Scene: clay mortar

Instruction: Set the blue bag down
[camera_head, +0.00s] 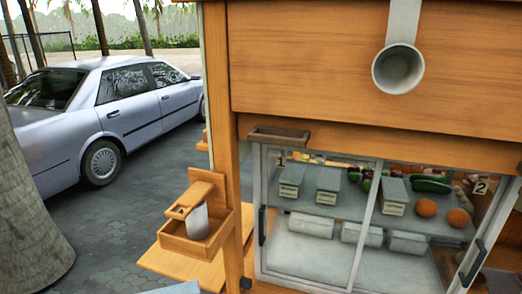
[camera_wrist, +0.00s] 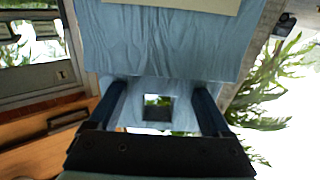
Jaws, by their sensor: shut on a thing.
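The blue bag (camera_wrist: 165,45) fills the upper middle of the wrist view, with a pale panel at the top edge of the picture. My gripper (camera_wrist: 158,88) is shut on the blue bag, with one dark finger on each side of a narrower blue part that has a square opening. Greenery and a dark patch show through that opening. The rest of the bag is cut off by the frame. In the head view only a pale blue patch (camera_head: 178,288) shows at the bottom edge; I cannot tell if it is the bag. My gripper is not visible there.
A wooden stall (camera_head: 330,60) with a glass display case (camera_head: 317,225) stands at the right. A small wooden box (camera_head: 190,240) sits on a wooden side shelf (camera_head: 165,262). A silver car (camera_head: 120,110) and a tree trunk (camera_head: 30,210) are at the left. Paving (camera_head: 120,205) between them looks clear.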

